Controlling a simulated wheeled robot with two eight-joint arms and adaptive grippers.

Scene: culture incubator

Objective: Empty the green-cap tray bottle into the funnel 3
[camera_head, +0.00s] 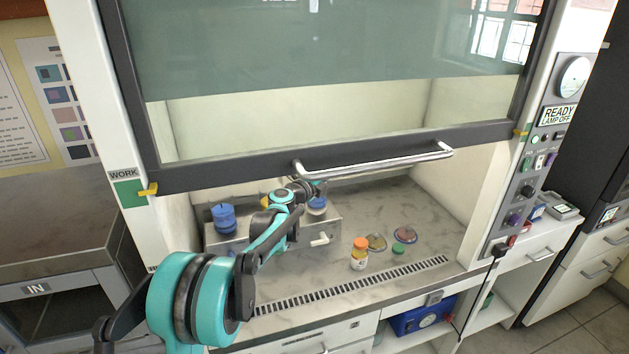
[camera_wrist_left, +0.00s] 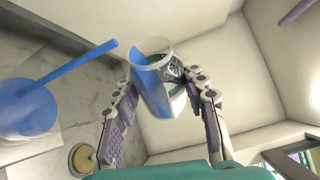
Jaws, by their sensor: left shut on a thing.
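My left gripper (camera_wrist_left: 160,88) is shut on an open clear bottle (camera_wrist_left: 153,88) with blue contents, held tilted; its round mouth shows and no cap is on it. In the head view my left arm reaches into the cabinet, and its gripper (camera_head: 305,189) is small and partly hidden there. A green cap (camera_head: 398,249) lies on the worktop. A blue funnel-like top (camera_head: 224,217) sits at the left of a metal stand (camera_head: 325,229), and another blue and white one (camera_head: 317,204) sits at its right. A blue piece with a long rod (camera_wrist_left: 28,106) shows in the left wrist view. Funnel numbers are unreadable.
An orange-capped bottle (camera_head: 360,254) stands on the worktop, with two round dishes (camera_head: 377,241) (camera_head: 405,235) near it. The raised sash with its handle bar (camera_head: 375,162) hangs above my arm. The worktop's right side is clear. A yellow-rimmed disc (camera_wrist_left: 82,157) shows in the left wrist view.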

